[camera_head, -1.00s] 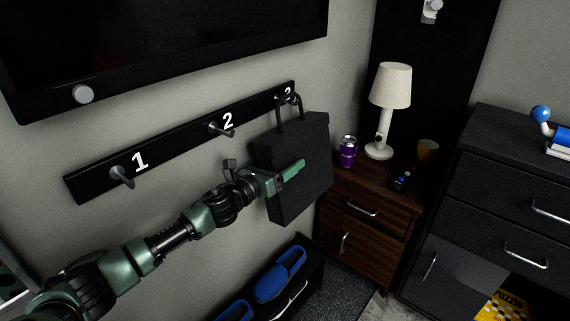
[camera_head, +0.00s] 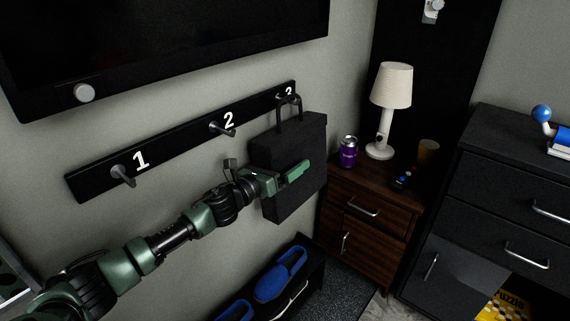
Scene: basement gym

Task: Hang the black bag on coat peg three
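The black bag (camera_head: 302,196) hangs at the right end of the peg board (camera_head: 180,152), below the partly covered number 3. Its looped handle (camera_head: 281,112) rises to the place of peg three, which is hidden, so I cannot tell exactly how the loop sits on it. My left gripper (camera_head: 292,174) is at the bag, with one green finger across its front face, standing out from the palm. The other finger is hidden. The gripper looks open around the bag. My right gripper is not in view.
Peg one (camera_head: 122,175) and peg two (camera_head: 222,129) are empty. A wooden nightstand (camera_head: 372,190) with a lamp (camera_head: 388,108), purple can (camera_head: 348,152) and cup stands right of the bag. Blue shoes (camera_head: 279,275) sit on a low rack below. A screen (camera_head: 170,45) hangs above.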

